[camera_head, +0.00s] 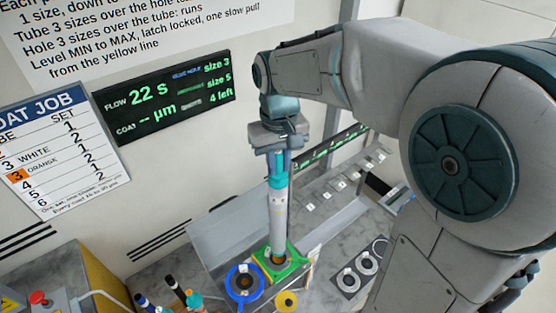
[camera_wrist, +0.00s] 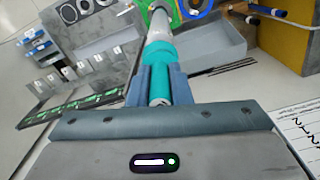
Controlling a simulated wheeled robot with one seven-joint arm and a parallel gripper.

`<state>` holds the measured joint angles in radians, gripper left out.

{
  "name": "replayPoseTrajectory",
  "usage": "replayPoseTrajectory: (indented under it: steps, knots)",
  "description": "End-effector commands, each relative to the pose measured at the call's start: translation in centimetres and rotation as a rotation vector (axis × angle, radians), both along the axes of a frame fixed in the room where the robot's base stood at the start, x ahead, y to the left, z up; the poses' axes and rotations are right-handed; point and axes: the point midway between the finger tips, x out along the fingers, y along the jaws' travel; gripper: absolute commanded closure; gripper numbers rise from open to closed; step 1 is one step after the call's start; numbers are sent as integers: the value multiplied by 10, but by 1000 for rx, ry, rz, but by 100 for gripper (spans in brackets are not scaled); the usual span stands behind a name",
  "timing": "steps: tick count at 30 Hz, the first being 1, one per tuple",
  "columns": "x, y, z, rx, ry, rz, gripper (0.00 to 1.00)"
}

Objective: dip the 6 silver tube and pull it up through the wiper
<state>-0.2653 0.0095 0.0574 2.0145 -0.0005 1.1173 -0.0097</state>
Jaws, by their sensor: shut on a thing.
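The silver tube (camera_head: 279,215) hangs upright with a teal collar near its top. My gripper (camera_head: 274,150) is shut on the teal upper part of the tube. In the wrist view my gripper (camera_wrist: 160,88) holds the teal grip, and the silver tube (camera_wrist: 158,28) runs away from the fingers. The tube's lower end is at a green square wiper frame (camera_head: 295,262) with a dark opening. I cannot tell how far the end goes inside. A blue ring (camera_head: 234,293) sits just left of the green frame.
A yellow knob (camera_head: 286,301) is in front of the green frame. Spare rings lie on a grey plate (camera_head: 346,279) at right. A tagged rack (camera_head: 338,187) stands behind. Other tubes (camera_head: 176,290) stand lower left. The wall display (camera_head: 165,92) reads flow 22 s, with coat blank.

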Motion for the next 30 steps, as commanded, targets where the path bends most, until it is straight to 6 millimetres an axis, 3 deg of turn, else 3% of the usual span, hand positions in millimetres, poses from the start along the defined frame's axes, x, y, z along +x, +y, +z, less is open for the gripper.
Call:
replayPoseTrajectory:
  steps: [16,30]
  knots:
    - [0,0,-1,0,0,0,100]
    - [0,0,-15,0,0,0,100]
